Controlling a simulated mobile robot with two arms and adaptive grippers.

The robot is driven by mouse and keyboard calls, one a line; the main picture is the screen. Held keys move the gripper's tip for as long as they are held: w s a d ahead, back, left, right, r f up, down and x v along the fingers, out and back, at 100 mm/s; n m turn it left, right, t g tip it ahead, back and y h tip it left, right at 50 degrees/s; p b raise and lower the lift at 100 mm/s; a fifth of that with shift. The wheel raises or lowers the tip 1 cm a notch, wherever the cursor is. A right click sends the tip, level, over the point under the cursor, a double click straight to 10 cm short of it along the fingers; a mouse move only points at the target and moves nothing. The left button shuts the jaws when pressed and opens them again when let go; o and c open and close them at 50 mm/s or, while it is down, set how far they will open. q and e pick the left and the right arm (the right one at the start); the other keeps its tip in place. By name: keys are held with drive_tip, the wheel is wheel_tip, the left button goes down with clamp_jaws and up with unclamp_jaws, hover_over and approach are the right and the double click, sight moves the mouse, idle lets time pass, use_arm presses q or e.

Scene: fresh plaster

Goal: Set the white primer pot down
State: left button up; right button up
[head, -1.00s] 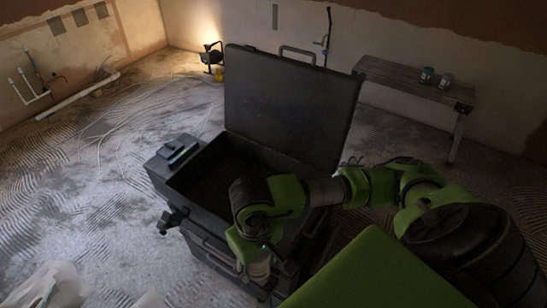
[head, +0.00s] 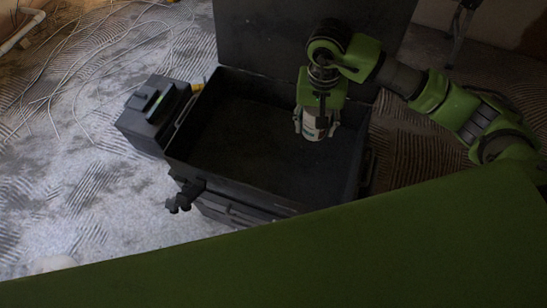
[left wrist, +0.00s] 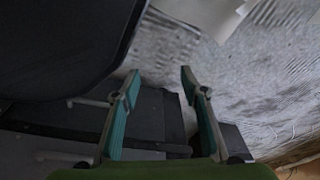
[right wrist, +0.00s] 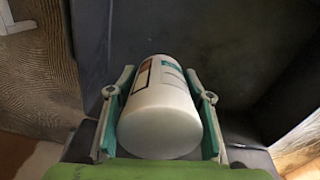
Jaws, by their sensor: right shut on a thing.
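The white primer pot (head: 315,127) has a coloured label and hangs in my right gripper (head: 317,119), over the open dark chest (head: 235,193). In the right wrist view the pot (right wrist: 158,112) lies between the two teal-padded fingers of my right gripper (right wrist: 160,95), its pale round end towards the camera. The gripper is shut on it. I cannot tell whether the pot touches the chest floor. My left gripper (left wrist: 160,85) is open and empty in the left wrist view, fingers apart.
The chest's raised lid (head: 270,40) stands behind the opening. A dark case (head: 155,115) sits at its left side. The chest's inside looks empty apart from the pot. Pale cables (head: 75,60) lie on the ridged floor at left.

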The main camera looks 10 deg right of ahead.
drive_tip(key=w+f+m+b, duration=0.2)
drive_tip(key=w+m+b, duration=0.1)
drive_tip(key=w+b, duration=0.25)
drive_tip(key=m+b, duration=0.1)
drive_tip(key=b, duration=0.1)
hover_over(269, 160)
drive_tip(key=f, duration=0.5)
drive_tip(key=d+f, duration=0.1)
drive_tip(key=f, duration=0.2)
drive_tip(key=shift+w+f, duration=0.2)
drive_tip(key=shift+f, duration=0.05)
drive_tip(key=shift+s+a+f+b, duration=0.2)
drive_tip(key=shift+a+f, duration=0.15)
drive_tip(key=shift+f, duration=0.2)
drive_tip(key=shift+s+a+f+b, duration=0.1)
drive_tip(key=shift+s+a+f, duration=0.15)
drive_tip(key=shift+f, duration=0.3)
wheel_tip(269, 160, down, 2)
drive_tip(key=shift+w, duration=0.15)
use_arm(q)
drive_tip(key=w+r+t, duration=0.1)
drive_tip(key=w+r, duration=0.5)
drive_tip(key=r, duration=0.5)
drive_tip(key=shift+w+d+r, duration=0.3)
use_arm(e)
drive_tip(key=shift+f, duration=0.1)
